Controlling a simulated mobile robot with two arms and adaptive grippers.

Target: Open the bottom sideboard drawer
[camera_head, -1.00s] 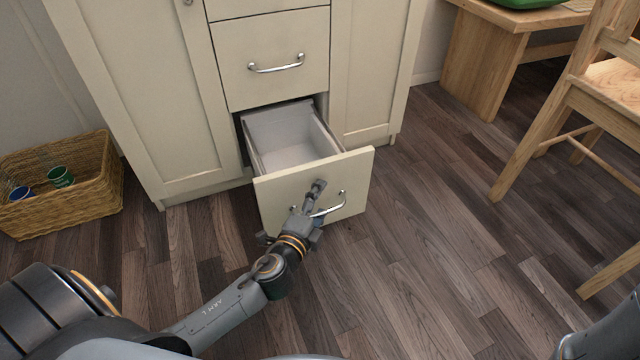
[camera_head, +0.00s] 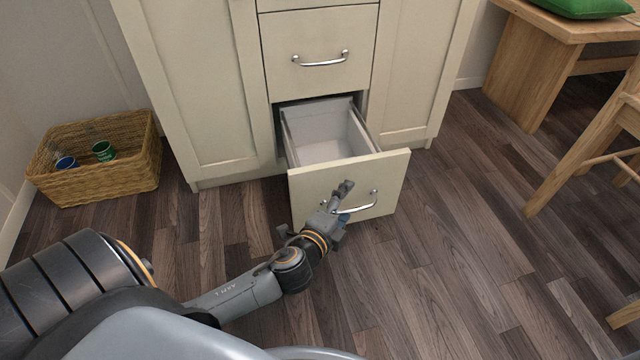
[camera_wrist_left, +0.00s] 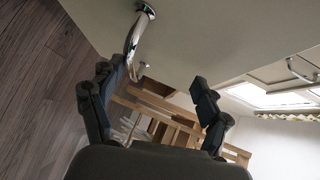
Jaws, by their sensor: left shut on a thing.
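The bottom sideboard drawer (camera_head: 308,190) stands pulled out of the cream sideboard (camera_head: 190,90), and its pale inside looks empty. Its curved metal handle (camera_head: 362,208) is on the front panel. My left gripper (camera_head: 338,198) is at the handle's left part, shut on it. In the left wrist view, the handle (camera_wrist_left: 134,36) runs down to the left finger of my left gripper (camera_wrist_left: 157,78); the exact contact is partly hidden. My right gripper is not in view.
The drawer above (camera_head: 320,80) is closed. A wicker basket (camera_head: 110,185) with a blue and a green cup stands left of the sideboard. A wooden bench (camera_head: 530,80) and a chair (camera_head: 590,150) are at the right. The floor (camera_head: 450,260) right of the drawer is clear.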

